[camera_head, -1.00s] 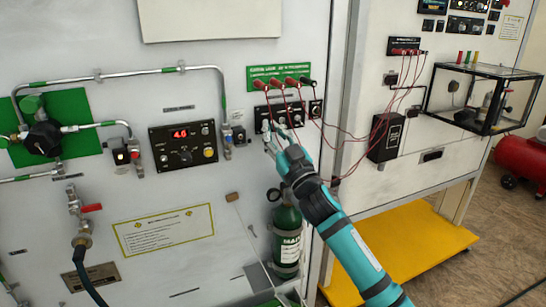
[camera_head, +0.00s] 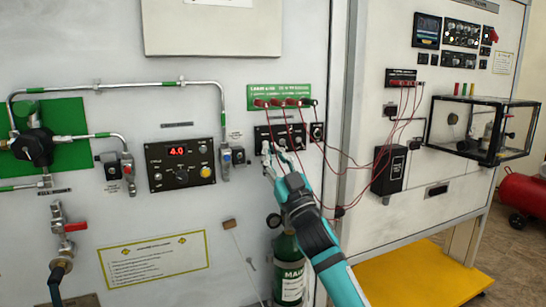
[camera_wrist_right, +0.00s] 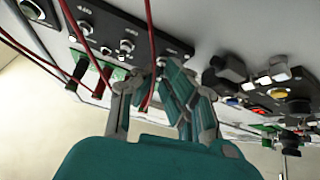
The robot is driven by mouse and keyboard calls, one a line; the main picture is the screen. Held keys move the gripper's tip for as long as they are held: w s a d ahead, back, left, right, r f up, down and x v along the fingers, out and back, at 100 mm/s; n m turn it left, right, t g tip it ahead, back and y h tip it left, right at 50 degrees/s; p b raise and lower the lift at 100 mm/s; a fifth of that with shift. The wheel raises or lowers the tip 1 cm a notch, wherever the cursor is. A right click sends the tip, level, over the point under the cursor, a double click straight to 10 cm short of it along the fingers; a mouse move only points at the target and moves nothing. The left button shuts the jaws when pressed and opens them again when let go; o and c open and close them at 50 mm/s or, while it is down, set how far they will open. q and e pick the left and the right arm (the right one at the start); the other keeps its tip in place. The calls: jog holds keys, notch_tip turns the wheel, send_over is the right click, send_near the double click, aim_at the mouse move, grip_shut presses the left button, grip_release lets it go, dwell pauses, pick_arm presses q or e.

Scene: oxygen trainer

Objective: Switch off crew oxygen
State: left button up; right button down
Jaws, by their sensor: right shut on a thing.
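A black switch panel (camera_head: 290,137) with several small toggles is on the white wall, under a green sign (camera_head: 279,97) with red plugs and red leads. My right gripper (camera_head: 270,155) is at the panel's lower left edge. In the right wrist view my right gripper (camera_wrist_right: 152,75) is shut on a small metal toggle (camera_wrist_right: 160,63) at the end of the panel; its fingers hide part of the toggle. The panel (camera_wrist_right: 115,35) also shows in that view. The labels are too small to read. My left gripper is not in view.
A control box (camera_head: 182,165) with a red display and knobs is to the left. Red leads (camera_head: 325,160) hang close to my right gripper. A green cylinder (camera_head: 288,270) stands below. Pipes and valves fill the left side. A clear case (camera_head: 482,128) is at right.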

jog(key=shift+a, duration=0.1)
jog(key=c, duration=1.5)
grip_release()
jog(key=shift+o, duration=0.2)
jog(key=s+d, duration=0.5)
jog(key=s, duration=0.7)
jog(key=shift+d+f, duration=0.15)
jog(key=shift+f, duration=0.25)
